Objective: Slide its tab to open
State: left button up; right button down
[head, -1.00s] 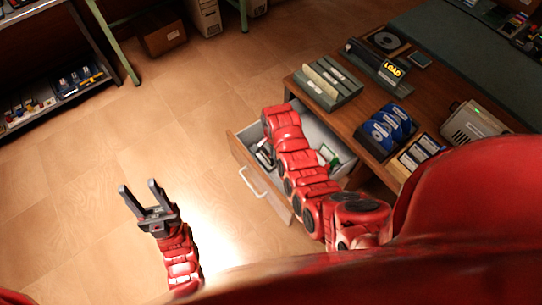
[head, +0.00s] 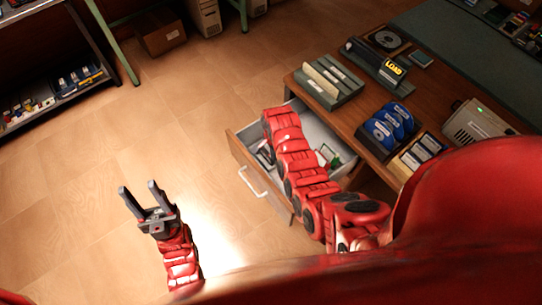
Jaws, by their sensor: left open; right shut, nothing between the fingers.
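An open drawer (head: 245,163) with a wooden front and a pale handle sticks out from the wooden desk. My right arm reaches over it, its wrist bent down into the drawer. Dark parts under the wrist, seemingly my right gripper (head: 265,155), show low inside by the drawer front, partly hidden; it is shut with nothing visibly held. A small green and white item (head: 326,155) lies in the drawer, right of my arm. My arm hides the drawer's middle, and I cannot make out a tab. My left gripper (head: 139,199) is open and empty above the floor, left of the drawer.
On the desk (head: 346,117) stand a grey-green divided tray (head: 328,83), a device with a lit LOAD sign (head: 393,71), blue disks in a holder (head: 388,128) and a beige box (head: 472,124). A shelf (head: 55,85) stands at far left. The floor between is clear.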

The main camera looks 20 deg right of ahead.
jog(key=shift+f+b, duration=0.4)
jog(key=shift+f, duration=0.2)
jog(key=shift+w+a+b, duration=0.25)
jog(key=shift+w+b, duration=0.35)
jog(key=shift+b, duration=0.15)
jog(key=shift+s+d, duration=0.1)
jog(key=shift+s, duration=0.05)
dwell(0.7)
notch_tip(320, 180, up, 7)
jog(key=p, duration=0.2)
jog(key=shift+p, duration=0.4)
dwell(0.4)
